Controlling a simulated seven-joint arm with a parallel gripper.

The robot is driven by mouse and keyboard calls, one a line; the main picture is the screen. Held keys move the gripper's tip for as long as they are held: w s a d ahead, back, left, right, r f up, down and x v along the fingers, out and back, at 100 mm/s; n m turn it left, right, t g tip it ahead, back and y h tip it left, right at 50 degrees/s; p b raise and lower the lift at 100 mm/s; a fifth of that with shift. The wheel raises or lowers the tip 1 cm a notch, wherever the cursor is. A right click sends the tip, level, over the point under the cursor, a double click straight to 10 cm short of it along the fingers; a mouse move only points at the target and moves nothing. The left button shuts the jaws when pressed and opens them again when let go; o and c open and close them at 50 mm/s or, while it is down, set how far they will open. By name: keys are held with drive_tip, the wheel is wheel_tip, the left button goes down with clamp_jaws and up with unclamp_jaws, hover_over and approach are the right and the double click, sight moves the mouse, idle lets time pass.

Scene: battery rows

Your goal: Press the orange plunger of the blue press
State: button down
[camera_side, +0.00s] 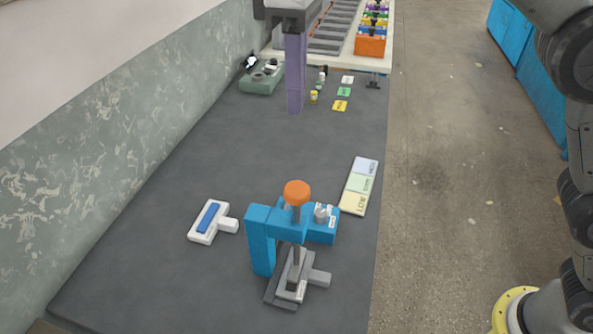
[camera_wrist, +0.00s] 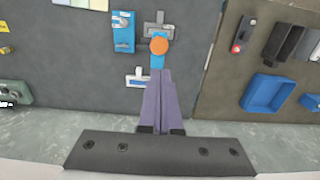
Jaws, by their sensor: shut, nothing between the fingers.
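The blue press (camera_side: 262,240) stands upright near the front of the dark table in the side view. Its orange plunger (camera_side: 297,193) is a round knob on a grey shaft at the top, and it is raised above the blue arm. A grey slotted base (camera_side: 290,285) lies below the shaft. My gripper (camera_side: 296,110) is at the back of the table, its purple fingers together and pointing down, well apart from the press. In the wrist view the plunger (camera_wrist: 158,46) shows just beyond the shut fingertips (camera_wrist: 160,72).
A white block with a blue bar (camera_side: 209,220) lies left of the press. A panel with pale coloured squares (camera_side: 359,186) lies to its right. A green device (camera_side: 262,79), small yellow and green items and an orange bin (camera_side: 370,46) are at the back. The table's middle is clear.

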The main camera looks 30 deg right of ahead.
sight(298, 189)
wheel_tip(298, 189, down, 14)
drive_tip(key=shift+r, duration=0.2)
idle(0.4)
drive_tip(key=shift+f, duration=0.1)
drive_tip(key=shift+d+f, duration=0.1)
drive_tip(key=shift+f, duration=2)
wheel_tip(298, 189, up, 15)
drive_tip(key=shift+r, duration=0.2)
drive_tip(key=shift+w, duration=0.1)
